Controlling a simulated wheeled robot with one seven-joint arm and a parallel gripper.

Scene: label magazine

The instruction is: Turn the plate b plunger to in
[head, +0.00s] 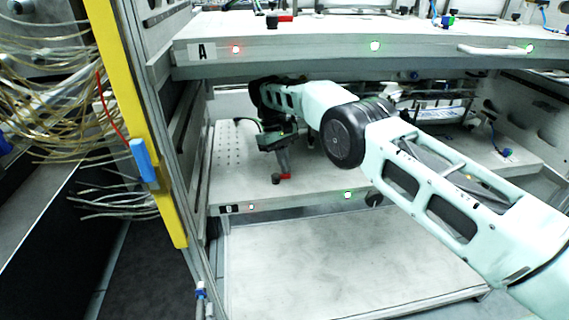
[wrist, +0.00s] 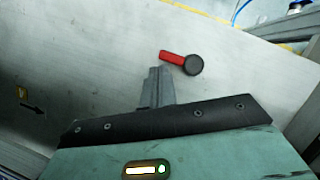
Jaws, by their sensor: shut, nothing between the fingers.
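Plate B (head: 235,190) is the lower light-grey shelf plate, with a small dark label (head: 228,208) on its front edge. Its plunger (head: 276,180) has a round black knob and a red arm, near the front left of the plate. In the wrist view the plunger (wrist: 194,65) shows its red arm pointing left from the knob. My gripper (head: 284,172) reaches down over the plate, right by the plunger. In the wrist view my gripper (wrist: 160,70) is shut and empty, its tips just left of and below the red arm. I cannot tell whether they touch.
Plate A (head: 320,48) lies close above my arm, with its own black and red plunger (head: 272,20). A yellow post (head: 140,120) and loose cables (head: 50,100) are at the left. A bare lower panel (head: 340,265) lies below plate B.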

